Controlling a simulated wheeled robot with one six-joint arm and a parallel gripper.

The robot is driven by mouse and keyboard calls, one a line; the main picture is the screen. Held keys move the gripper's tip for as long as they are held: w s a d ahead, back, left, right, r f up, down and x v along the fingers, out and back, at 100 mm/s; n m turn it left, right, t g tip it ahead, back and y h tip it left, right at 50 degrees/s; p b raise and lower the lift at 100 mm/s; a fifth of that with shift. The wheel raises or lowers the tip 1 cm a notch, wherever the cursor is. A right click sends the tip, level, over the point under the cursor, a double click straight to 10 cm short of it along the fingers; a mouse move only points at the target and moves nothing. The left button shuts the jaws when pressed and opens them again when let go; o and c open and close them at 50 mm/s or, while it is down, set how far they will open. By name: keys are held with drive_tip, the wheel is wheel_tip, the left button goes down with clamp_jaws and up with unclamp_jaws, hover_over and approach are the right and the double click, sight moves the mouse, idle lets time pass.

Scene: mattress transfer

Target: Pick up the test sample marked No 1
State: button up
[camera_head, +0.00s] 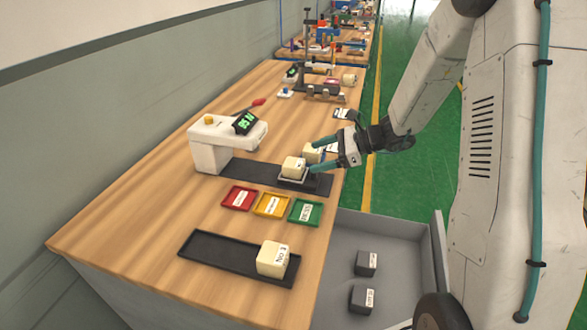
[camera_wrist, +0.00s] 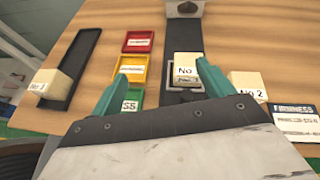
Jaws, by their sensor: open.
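A cream sample block (camera_head: 294,166) sits on the small plate at the white tester. In the wrist view this block (camera_wrist: 187,72) faces me with "No" legible; its number is not clear. My gripper (camera_head: 314,156) is open, its teal fingertips just beyond the block's right side in the head view. In the wrist view the gripper's fingers (camera_wrist: 168,68) span the block's direction, and the block appears nearer the right finger. A second block marked No 2 (camera_wrist: 246,84) stands right of it, also seen behind it (camera_head: 312,152). A block marked No 3 (camera_head: 272,257) rests in the black tray.
The white tester (camera_head: 213,140) with a green display stands at the left. Red (camera_head: 240,198), yellow (camera_head: 272,205) and green (camera_head: 306,211) trays lie in front. A grey open bin (camera_head: 385,225) holding dark blocks adjoins the table's right edge. The black tray (camera_head: 215,250) is nearest.

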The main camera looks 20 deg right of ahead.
sight(300, 164)
drive_tip(key=w+d+f+m, duration=0.1)
drive_tip(key=d+f+m+t, duration=0.1)
drive_tip(key=w+f+m, duration=0.1)
drive_tip(key=f, duration=0.1)
drive_tip(key=shift+w+d+t, duration=0.3)
drive_tip(key=shift+w+d, duration=0.05)
drive_tip(key=shift+d, duration=0.05)
drive_tip(key=shift+w+a+f, duration=0.1)
drive_tip(key=shift+w+f, duration=0.1)
drive_tip(key=shift+f, duration=0.05)
drive_tip(key=x, duration=0.7)
drive_tip(key=shift+w+f, duration=0.1)
drive_tip(key=shift+w, duration=0.15)
drive_tip(key=c, duration=1.1)
drive_tip(key=shift+c, duration=0.2)
